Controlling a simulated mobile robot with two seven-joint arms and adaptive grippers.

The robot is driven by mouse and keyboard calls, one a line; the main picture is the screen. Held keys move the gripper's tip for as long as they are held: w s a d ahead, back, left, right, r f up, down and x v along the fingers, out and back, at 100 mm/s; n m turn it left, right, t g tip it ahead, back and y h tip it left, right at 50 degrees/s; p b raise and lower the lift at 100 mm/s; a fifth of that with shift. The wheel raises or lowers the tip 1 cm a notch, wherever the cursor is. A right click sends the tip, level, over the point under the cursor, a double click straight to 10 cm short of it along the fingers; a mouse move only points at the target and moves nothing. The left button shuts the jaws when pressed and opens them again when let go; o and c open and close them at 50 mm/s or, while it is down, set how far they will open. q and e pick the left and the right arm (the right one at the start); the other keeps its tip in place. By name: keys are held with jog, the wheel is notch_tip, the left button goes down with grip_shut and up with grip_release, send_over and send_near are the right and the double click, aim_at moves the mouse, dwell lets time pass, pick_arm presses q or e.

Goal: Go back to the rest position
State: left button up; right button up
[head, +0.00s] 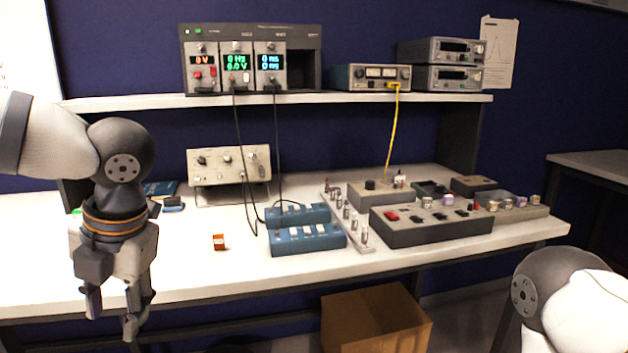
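My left gripper (116,308) hangs at the left, fingers pointing down, in front of the white bench's (190,280) front edge. Its fingers are apart with nothing visible between them. My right arm shows at the lower right as a dark joint and white link; its gripper is outside the picture.
Blue switch boxes (307,240) and a dark control box (431,229) stand on the bench. A shelf (140,102) above holds a display rack (250,58) and other instruments. A cardboard box (376,322) is below the bench. Black and yellow cables hang from the shelf.

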pick_arm(q)
jog(key=w+a+f+m+t+y, duration=0.1)
jog(key=a+f+m+t, duration=0.1)
jog(key=f+m, duration=0.7)
jog(key=a+f+m+t+y, duration=0.1)
jog(key=a+f+m+y, duration=0.1)
jog(key=f+m, duration=0.75)
jog(key=s+d+f+m+g+h, duration=0.1)
jog(key=s+d+f+m+h, duration=0.1)
jog(key=s+f+m, duration=0.3)
jog(key=s+d+f+m+g+h, duration=0.2)
jog(key=s+f+m, duration=0.3)
jog(key=s, duration=0.8)
jog(key=s+d+f+m+g+h, duration=0.2)
jog(key=s+f+m, duration=0.3)
jog(key=s, duration=0.5)
jog(key=shift+d+m, duration=0.7)
jog(key=shift+m, duration=0.05)
